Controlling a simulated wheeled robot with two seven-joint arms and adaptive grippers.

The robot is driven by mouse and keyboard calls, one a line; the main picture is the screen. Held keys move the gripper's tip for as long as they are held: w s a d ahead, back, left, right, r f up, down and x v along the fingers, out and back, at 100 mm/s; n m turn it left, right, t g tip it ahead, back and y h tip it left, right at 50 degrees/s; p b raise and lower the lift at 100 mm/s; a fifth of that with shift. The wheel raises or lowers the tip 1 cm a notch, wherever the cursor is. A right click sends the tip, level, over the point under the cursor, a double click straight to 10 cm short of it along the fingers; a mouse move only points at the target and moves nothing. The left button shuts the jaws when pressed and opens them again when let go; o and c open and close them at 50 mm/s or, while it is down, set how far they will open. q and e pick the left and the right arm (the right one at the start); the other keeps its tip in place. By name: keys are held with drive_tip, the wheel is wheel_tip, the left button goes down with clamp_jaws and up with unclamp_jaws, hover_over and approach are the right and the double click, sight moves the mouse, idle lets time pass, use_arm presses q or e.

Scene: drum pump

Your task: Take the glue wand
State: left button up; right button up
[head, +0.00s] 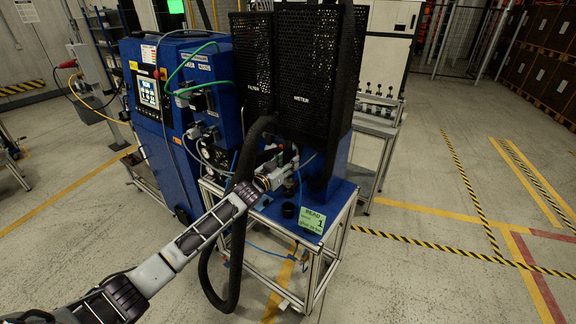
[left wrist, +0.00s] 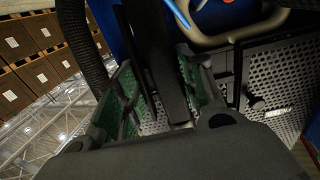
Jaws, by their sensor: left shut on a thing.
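My left gripper (head: 268,180) reaches in from the lower left to the front of the blue pump stand, beside the thick black hose (head: 238,225). In the left wrist view its green-padded fingers (left wrist: 162,90) are shut around a dark, long bar, which I take as the glue wand (left wrist: 155,45). The wand's ends are hidden there, and in the head view I cannot pick it out clearly behind the gripper and hose. My right gripper is not in view.
Black perforated housings marked FILTER and METER (head: 302,70) stand above the gripper. A small black cup (head: 288,210) and a green BEAD card (head: 312,220) sit on the blue stand top (head: 335,200). The blue control cabinet (head: 170,125) is at left. Open floor lies at right.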

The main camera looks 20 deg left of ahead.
sight(287, 151)
use_arm(q)
drive_tip(key=shift+r+p, duration=0.8)
drive_tip(key=shift+r, duration=0.5)
drive_tip(key=shift+r+p, duration=0.5)
drive_tip(key=shift+r, duration=0.55)
